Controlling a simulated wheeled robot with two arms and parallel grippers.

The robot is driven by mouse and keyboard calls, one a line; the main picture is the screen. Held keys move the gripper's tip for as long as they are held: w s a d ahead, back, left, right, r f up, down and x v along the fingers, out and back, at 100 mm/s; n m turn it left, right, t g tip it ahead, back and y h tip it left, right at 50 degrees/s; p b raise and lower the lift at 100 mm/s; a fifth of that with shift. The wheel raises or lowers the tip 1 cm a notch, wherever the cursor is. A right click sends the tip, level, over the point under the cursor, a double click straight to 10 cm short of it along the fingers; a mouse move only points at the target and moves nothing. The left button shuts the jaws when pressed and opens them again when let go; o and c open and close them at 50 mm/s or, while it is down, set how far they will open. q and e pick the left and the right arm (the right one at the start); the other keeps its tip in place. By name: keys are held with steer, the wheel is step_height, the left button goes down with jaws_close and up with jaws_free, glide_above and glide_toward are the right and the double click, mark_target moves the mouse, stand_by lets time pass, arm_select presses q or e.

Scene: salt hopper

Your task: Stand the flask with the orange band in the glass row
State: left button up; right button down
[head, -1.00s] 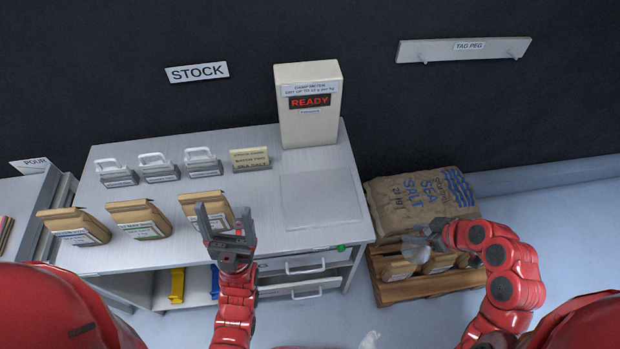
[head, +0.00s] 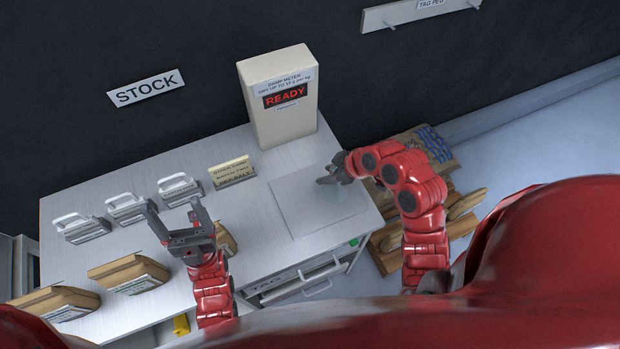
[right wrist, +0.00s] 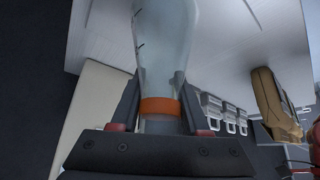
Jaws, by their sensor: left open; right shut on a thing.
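The flask (right wrist: 165,55) is clear glass with an orange band (right wrist: 160,106) around its narrow part. In the right wrist view it stands between the two fingers of my right gripper (head: 330,180), which is shut on it. In the head view this gripper is over the square plate in front of the damp meter; the flask hardly shows there, and I cannot tell whether it touches the plate. My left gripper (head: 178,212) is open and empty above the front of the counter, by the paper bags. No glass row can be made out.
The damp meter (head: 281,98) reads READY behind the plate (head: 300,222). Several metal-handled blocks (head: 128,209) and paper bags (head: 130,274) stand on the counter's left. A sign card (head: 232,172) stands near the meter. A pallet with a salt sack (head: 436,148) is at the right.

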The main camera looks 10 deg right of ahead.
steer(key=a+f, duration=0.1)
steer(key=w+a+f+b, duration=0.1)
steer(key=a, duration=0.1)
steer(key=w+a+f+b, duration=0.1)
steer(key=f, duration=0.1)
steer(key=shift+a, duration=0.15)
steer(key=shift+c, duration=1.9)
jaws_free()
steer(key=shift+r, duration=0.15)
